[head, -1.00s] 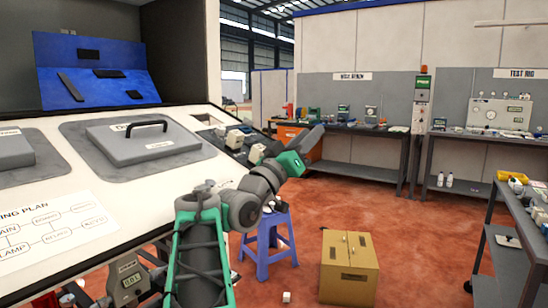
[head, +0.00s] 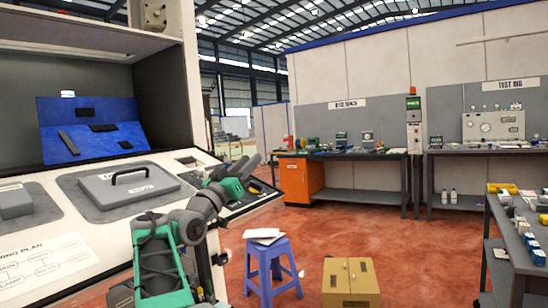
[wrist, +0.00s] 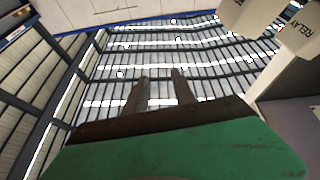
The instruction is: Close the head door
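The dispenser's open upper compartment (head: 90,85) is at the upper left of the head view, with a blue panel (head: 95,140) inside. A light grey panel (head: 60,18) with a white lower edge spans its top. I cannot tell whether this panel is the head door. My gripper (head: 236,165) is over the right end of the sloped white worktop, well apart from the compartment. In the wrist view the two dark fingers (wrist: 159,85) point up at the roof, apart, with nothing between them.
A grey lid (head: 130,186) with a black handle is on the sloped worktop. A blue stool (head: 270,272) with white sheets and a cardboard box (head: 350,285) stand on the floor. Benches line the back and right. The red floor between is mostly clear.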

